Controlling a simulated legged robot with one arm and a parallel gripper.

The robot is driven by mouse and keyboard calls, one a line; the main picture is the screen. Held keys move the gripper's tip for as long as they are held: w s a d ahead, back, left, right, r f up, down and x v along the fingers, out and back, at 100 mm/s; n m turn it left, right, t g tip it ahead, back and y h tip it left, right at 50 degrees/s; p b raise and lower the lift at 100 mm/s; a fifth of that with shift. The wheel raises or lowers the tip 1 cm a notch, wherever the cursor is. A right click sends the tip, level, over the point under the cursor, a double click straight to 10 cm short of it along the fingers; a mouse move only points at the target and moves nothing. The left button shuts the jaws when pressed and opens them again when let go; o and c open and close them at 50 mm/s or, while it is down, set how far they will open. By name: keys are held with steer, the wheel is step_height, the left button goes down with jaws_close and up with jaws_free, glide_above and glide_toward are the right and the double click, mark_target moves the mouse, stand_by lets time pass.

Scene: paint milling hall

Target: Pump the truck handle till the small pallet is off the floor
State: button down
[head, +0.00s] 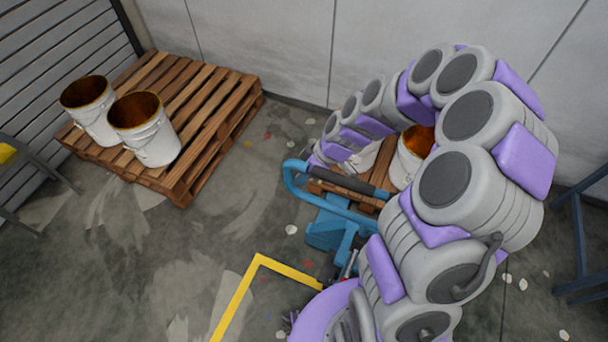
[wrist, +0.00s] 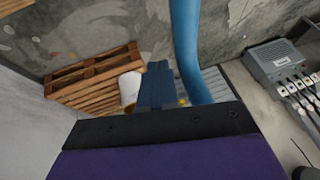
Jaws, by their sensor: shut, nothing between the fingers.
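The pallet truck (head: 337,233) is blue, with a looped handle (head: 292,178) that has a dark grip along its top bar. The small wooden pallet (head: 375,197) lies behind the handle, carrying white pails (head: 406,168), and is largely hidden by my arm. Whether it touches the floor cannot be seen. In the wrist view, my gripper (wrist: 158,66) is shut and empty. The blue handle tube (wrist: 185,45) passes just right of the fingers. I cannot tell if they touch. In the head view, the gripper itself is not clear at the end of my curled arm.
A large pallet (head: 205,118) with two open white pails (head: 148,138) stands at the back left; it also shows in the wrist view (wrist: 75,88). Blue stand legs (head: 578,235) are at right. A grey box with cables (wrist: 272,58) shows in the wrist view.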

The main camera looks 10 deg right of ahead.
steer(key=v, duration=1.7)
steer(key=shift+d+p, duration=0.3)
steer(key=shift+p, duration=0.1)
